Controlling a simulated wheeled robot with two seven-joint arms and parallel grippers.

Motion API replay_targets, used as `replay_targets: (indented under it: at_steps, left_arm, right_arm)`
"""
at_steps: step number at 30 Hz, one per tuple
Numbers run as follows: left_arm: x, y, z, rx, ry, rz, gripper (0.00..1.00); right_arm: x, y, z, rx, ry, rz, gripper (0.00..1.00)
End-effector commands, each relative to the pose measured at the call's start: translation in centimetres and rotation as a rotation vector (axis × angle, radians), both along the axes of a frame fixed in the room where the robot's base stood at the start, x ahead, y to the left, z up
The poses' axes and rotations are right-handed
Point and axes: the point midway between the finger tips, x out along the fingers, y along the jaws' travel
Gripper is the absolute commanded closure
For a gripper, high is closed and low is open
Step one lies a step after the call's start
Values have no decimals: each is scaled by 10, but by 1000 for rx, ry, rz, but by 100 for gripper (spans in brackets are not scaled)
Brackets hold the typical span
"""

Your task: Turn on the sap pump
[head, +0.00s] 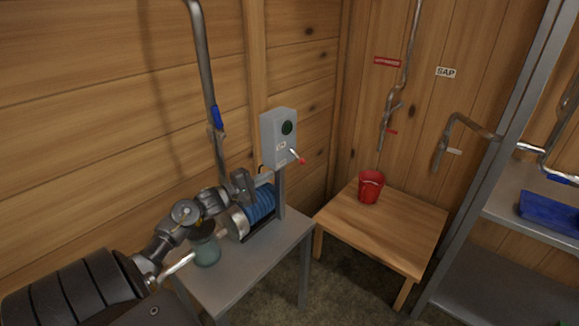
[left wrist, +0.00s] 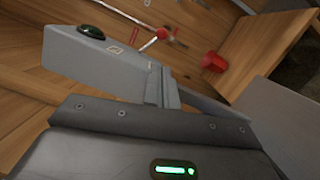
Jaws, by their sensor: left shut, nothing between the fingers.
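The sap pump (head: 258,204) has a blue ribbed motor and stands on a small grey table. Behind it, a grey switch box (head: 271,131) on a post carries a dark green round lamp (head: 288,128) and a lever with a red tip (head: 302,161). In the left wrist view the box (left wrist: 75,58) lies just beyond the fingers, with the red lever tip (left wrist: 162,33) further out. My left gripper (head: 263,179) is shut and empty, above the pump and below the box; its fingers also show in the left wrist view (left wrist: 160,85). Contact with the post cannot be told.
A grey-green jar (head: 206,252) stands on the grey table (head: 250,276) beside the pump. A red bucket (head: 370,188) sits on a wooden table (head: 395,227). Pipes run along the walls. A metal shelf (head: 540,233) with a blue tray (head: 548,211) stands right.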

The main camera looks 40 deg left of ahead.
Motion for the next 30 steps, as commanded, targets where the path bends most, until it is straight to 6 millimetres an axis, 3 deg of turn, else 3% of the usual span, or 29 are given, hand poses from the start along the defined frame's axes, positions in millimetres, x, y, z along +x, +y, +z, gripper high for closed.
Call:
replay_targets:
  at_steps: [11,24,30]
  left_arm:
    - [7,-1,1,0,-1,1,100]
    - [76,-14,6,2,0,2,100]
    - [94,-18,5,2,1,1,100]
  right_arm:
    - [0,0,2,0,0,0,100]
    - [0,0,16,0,0,0,100]
    - [0,0,18,0,0,0,100]
